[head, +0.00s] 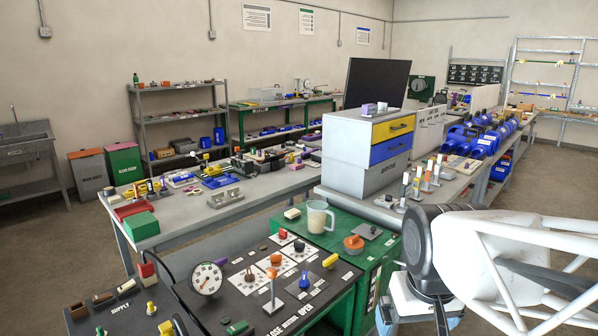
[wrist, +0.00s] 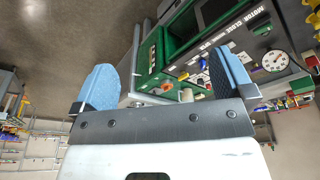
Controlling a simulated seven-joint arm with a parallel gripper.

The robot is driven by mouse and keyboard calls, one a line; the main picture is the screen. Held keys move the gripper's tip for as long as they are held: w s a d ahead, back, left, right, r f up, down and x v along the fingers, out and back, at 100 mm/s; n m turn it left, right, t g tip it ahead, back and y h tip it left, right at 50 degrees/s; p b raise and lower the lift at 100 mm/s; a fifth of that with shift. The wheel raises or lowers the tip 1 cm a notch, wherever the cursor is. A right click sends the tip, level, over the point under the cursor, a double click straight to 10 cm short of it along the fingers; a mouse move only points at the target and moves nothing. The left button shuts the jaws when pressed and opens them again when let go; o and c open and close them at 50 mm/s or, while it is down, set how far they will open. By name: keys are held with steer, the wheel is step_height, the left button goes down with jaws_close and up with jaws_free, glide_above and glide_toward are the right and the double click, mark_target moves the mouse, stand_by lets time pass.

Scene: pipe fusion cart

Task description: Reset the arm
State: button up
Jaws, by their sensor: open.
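My gripper (wrist: 164,72) is open in the wrist view, with its two blue fingertips wide apart and nothing between them. My white arm (head: 490,250) reaches in from the right edge of the head view, its dark wrist joint to the right of the green cart. The gripper end is low in that view and partly cut off by the bottom edge. The green cart (wrist: 148,55) shows upside down beyond the fingers in the wrist view. No contact with it shows.
In the head view, the black control panel (head: 325,292) carries a round gauge (head: 206,279) and several levers. A clear pitcher (head: 318,217) and an orange-topped item (head: 354,243) stand on the green cart. A drawer cabinet (head: 366,150) stands on the grey bench behind.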

steer(key=shift+m, duration=0.4)
steer(key=shift+s+d+f, duration=0.1)
steer(key=shift+s+f, duration=0.15)
steer(key=shift+s, duration=0.6)
steer(key=shift+s+a+f, duration=0.1)
steer(key=shift+s+f, duration=0.2)
steer(key=shift+s, duration=0.5)
steer(key=shift+s+d+f, duration=0.1)
steer(key=shift+s+f, duration=0.15)
steer(key=shift+s, duration=0.6)
